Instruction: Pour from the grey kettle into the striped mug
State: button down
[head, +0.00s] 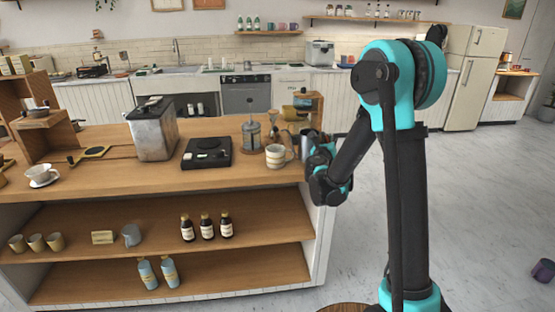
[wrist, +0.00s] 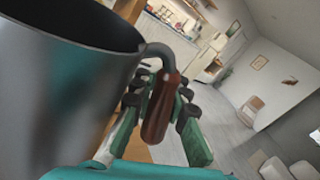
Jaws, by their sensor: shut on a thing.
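The striped mug (head: 275,156), cream with darker bands, stands upright near the right end of the wooden counter. My gripper (head: 322,158) is just right of it, at the counter's right end. In the wrist view my gripper (wrist: 161,92) is shut around the brown handle of the grey kettle (wrist: 60,90). The kettle's body fills the left of that view, with its dark opening at the top. In the head view the kettle (head: 304,143) is small and partly hidden by my gripper, right of the mug. I cannot tell whether it is clear of the counter.
A glass French press (head: 251,136) stands just left of the mug, and a black scale (head: 207,152) further left. A metal box (head: 153,130) stands beyond that. A wooden stand (head: 308,104) is behind the kettle. The floor right of the counter is mostly clear.

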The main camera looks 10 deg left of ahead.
jog(key=shift+r, duration=1.7)
